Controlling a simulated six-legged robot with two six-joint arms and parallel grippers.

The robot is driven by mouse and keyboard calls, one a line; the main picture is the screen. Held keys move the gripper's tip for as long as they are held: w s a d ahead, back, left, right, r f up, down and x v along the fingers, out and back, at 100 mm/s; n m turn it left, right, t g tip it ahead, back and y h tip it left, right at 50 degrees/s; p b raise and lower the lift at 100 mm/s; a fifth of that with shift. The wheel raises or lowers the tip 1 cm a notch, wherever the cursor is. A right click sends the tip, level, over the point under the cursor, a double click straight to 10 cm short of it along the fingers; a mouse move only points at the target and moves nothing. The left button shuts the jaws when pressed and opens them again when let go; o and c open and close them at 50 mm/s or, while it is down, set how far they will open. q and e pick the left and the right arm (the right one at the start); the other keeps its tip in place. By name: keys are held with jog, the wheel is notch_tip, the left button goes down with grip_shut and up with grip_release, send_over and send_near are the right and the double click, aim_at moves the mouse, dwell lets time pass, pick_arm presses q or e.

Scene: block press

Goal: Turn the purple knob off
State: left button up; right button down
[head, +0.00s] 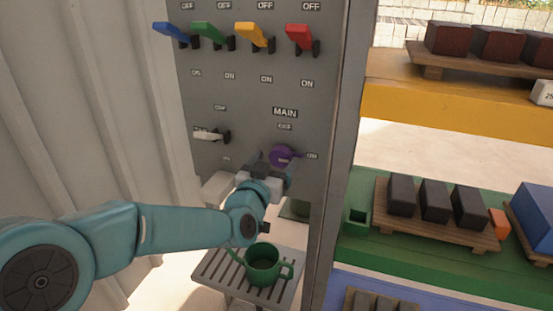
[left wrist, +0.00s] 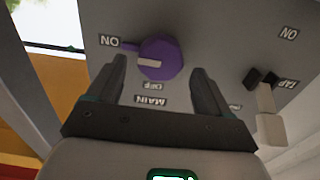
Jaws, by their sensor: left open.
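The purple knob (head: 281,157) is on the grey panel under the MAIN label, with an OFF label above it and an ON label to its right. Its narrow purple end points toward ON. In the left wrist view the knob (left wrist: 162,58) shows a pale mark, and its narrow end points at the ON label. My left gripper (head: 268,168) is just in front of and below the knob. In the left wrist view its open fingers (left wrist: 162,82) are to either side of the knob's near side, with nothing held. I cannot tell whether they touch it. My right gripper is not in view.
Blue, green, yellow and red levers (head: 258,37) line the panel top. A white TAP lever (head: 208,135) is left of the knob. A green watering can (head: 263,265) stands on a slatted grey stand below. Shelves with dark blocks (head: 435,200) are at the right.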

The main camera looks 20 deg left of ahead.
pick_arm(q)
jog(key=shift+w, duration=0.85)
